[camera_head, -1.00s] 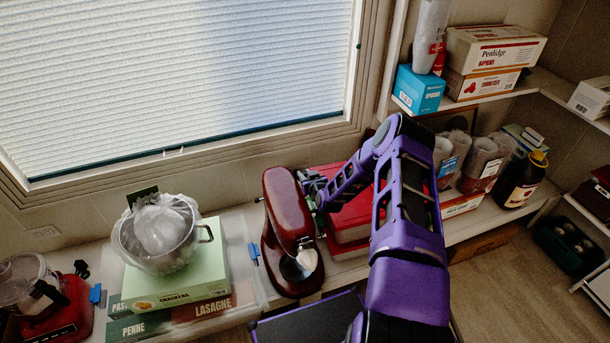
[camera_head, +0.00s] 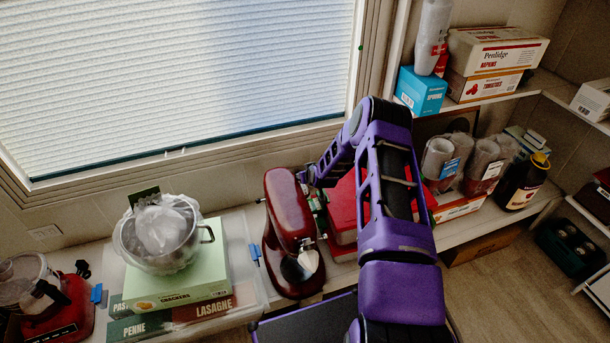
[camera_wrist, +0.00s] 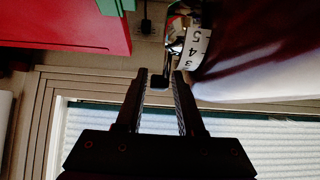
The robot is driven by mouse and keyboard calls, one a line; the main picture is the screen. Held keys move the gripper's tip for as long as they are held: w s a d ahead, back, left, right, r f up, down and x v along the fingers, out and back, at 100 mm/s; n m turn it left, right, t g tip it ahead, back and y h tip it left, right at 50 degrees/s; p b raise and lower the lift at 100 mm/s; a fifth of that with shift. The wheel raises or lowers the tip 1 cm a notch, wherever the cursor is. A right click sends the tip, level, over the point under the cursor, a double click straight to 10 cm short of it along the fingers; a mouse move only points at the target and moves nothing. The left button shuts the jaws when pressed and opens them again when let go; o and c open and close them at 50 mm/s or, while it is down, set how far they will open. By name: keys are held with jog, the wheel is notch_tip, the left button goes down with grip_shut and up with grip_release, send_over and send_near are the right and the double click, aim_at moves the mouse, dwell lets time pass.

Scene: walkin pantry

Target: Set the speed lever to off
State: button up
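The dark red stand mixer (camera_head: 288,225) stands on the counter, with its right side towards my arm. A small black lever tip (camera_wrist: 158,83) shows between my fingertips, beside the scale's metal edge. My gripper (camera_wrist: 159,77) is open around this tip, with no clear contact on either side. In the head view the gripper is mostly hidden behind the mixer and my arm.
A red box (camera_head: 343,212) stands close to the right of the mixer. A steel bowl (camera_head: 166,240) sits on a green crackers box (camera_head: 175,285) to the left. Jars and cups (camera_head: 470,160) stand farther right. The window blind (camera_head: 180,80) is behind.

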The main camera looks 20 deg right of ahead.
jog(key=shift+o, duration=0.9)
